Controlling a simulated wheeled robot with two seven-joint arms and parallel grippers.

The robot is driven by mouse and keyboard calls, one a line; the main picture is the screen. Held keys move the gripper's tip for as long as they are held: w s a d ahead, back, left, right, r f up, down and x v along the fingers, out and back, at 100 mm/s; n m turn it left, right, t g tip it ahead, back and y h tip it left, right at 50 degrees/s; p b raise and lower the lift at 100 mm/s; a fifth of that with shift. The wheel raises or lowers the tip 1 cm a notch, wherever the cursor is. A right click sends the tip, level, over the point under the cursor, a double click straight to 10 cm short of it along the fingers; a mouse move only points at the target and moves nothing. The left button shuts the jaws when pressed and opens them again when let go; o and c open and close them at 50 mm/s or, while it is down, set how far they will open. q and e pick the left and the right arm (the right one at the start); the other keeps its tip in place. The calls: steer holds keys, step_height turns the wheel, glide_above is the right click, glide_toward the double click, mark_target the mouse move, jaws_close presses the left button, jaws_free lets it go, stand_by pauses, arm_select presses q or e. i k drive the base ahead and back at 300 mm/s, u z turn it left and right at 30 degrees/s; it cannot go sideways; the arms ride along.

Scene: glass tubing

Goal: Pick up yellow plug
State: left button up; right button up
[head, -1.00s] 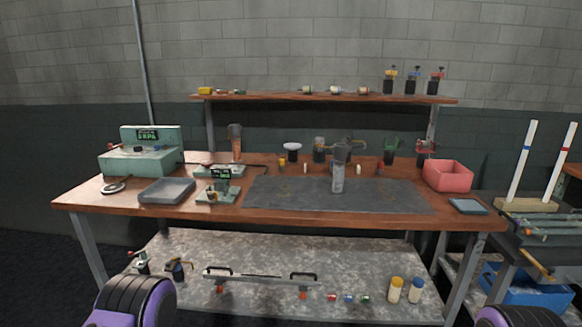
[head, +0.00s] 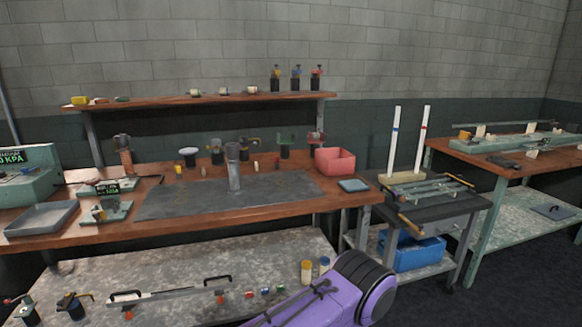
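A small yellow piece (head: 178,169) stands at the back of the wooden bench, just left of a dark jar with a pale top (head: 188,157). It may be the yellow plug; it is too small to be sure. Another yellow item (head: 80,100) lies at the left end of the upper shelf. Neither of my grippers is in view. A purple and black part of my own arm shows at the bottom, right of the middle, well away from both yellow pieces.
The bench's dark mat (head: 280,189) is mostly clear. A grey tray (head: 42,219) and a red bin (head: 335,160) sit on the bench. A cart (head: 440,205) with two upright white tubes stands to the right, beside a green-legged table (head: 484,225). The lower shelf (head: 195,262) holds several items.

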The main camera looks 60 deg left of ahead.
mark_target(177, 169)
steer(key=z, duration=1)
steer(key=k, duration=2.35)
steer(key=u, duration=1.2)
